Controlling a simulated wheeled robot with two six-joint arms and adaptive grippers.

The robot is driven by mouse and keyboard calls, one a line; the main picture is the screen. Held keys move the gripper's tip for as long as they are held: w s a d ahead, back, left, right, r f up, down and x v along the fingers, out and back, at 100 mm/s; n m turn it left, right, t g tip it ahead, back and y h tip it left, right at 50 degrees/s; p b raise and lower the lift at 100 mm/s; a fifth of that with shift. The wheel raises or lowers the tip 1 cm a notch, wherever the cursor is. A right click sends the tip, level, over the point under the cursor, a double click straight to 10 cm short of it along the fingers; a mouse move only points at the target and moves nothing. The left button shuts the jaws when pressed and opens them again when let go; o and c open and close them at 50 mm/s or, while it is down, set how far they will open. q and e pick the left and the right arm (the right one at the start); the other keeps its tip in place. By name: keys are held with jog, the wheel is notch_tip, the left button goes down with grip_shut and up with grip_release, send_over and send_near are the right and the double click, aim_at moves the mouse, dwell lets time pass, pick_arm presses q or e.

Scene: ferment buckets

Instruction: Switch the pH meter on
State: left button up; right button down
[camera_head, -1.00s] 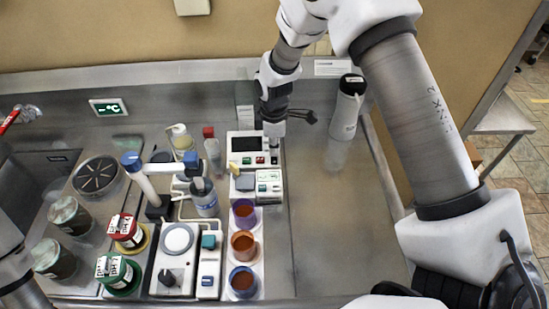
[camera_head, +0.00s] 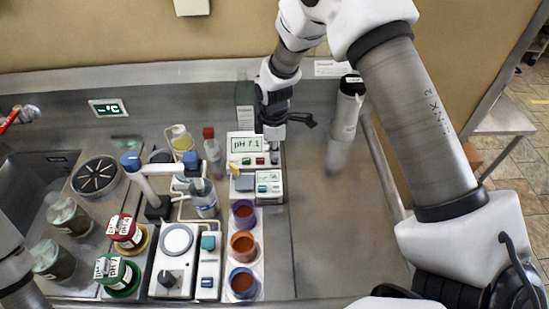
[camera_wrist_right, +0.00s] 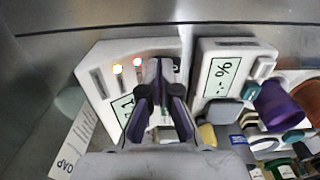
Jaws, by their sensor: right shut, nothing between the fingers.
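The pH meter (camera_head: 236,158) is a white box at the back middle of the steel bench. Its screen (camera_head: 246,145) is lit and reads pH 7.1. In the right wrist view the pH meter (camera_wrist_right: 98,62) shows a lit orange lamp and a lit red lamp beside my fingers. My right gripper (camera_head: 274,146) points down at the right part of the meter's panel. Its fingers (camera_wrist_right: 163,68) are shut and empty, and hide part of the panel. I cannot tell whether they touch it. My left arm shows at the left edge, its gripper out of frame.
A second small white device (camera_head: 264,194) stands just in front of the meter. Several cups, including an orange one (camera_head: 244,244), stand in front of that. A white-grey bottle (camera_head: 347,108) stands behind right. The bench to the right is clear.

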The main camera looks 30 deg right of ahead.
jog(key=shift+r+p, duration=2.8)
jog(key=shift+r, duration=0.7)
jog(key=shift+f, duration=0.1)
